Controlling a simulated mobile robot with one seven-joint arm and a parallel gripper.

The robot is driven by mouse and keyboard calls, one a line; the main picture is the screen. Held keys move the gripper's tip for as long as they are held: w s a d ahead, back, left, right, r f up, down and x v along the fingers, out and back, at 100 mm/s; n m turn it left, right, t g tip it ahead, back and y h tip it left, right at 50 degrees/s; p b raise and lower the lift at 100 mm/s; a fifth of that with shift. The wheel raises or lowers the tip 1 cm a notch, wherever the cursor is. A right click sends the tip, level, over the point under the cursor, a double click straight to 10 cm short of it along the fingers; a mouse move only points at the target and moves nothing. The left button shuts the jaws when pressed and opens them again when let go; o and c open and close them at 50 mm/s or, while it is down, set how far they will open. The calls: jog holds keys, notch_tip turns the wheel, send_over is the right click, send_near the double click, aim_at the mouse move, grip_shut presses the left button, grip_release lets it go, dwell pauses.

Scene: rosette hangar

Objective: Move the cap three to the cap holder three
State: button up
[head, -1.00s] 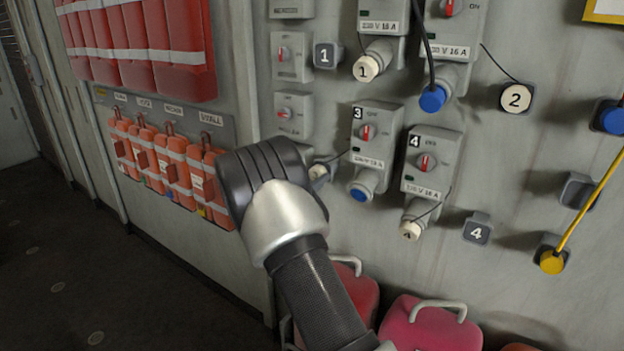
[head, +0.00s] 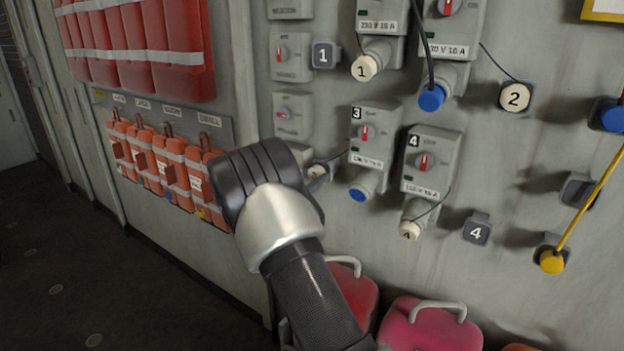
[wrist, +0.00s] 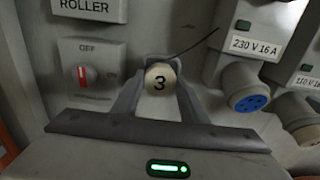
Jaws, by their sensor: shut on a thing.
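Cap three (wrist: 160,77) is a cream round cap with a black 3, held between the fingers of my gripper (wrist: 161,84). Its thin dark cord runs up to the right. A little of the cap shows past my wrist in the head view (head: 317,171). Cap holder three (wrist: 157,60) is a grey block on the wall, directly behind the cap and mostly hidden by it. I cannot tell whether the cap touches it or is seated in it. Socket three (head: 360,187), with a blue face, is uncovered to the right.
Switch boxes three (head: 374,140) and four (head: 430,165) stick out to the right. Cap four (head: 410,230) sits on its socket, with empty holder four (head: 477,230) beside it. Red bags (head: 425,325) stand below. Orange pouches (head: 170,170) hang at left.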

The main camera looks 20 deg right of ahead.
jog(key=shift+w+d+b, duration=0.3)
jog(key=shift+w+d, duration=0.05)
jog(key=shift+d, duration=0.15)
dwell(0.5)
jog(key=o, duration=1.5)
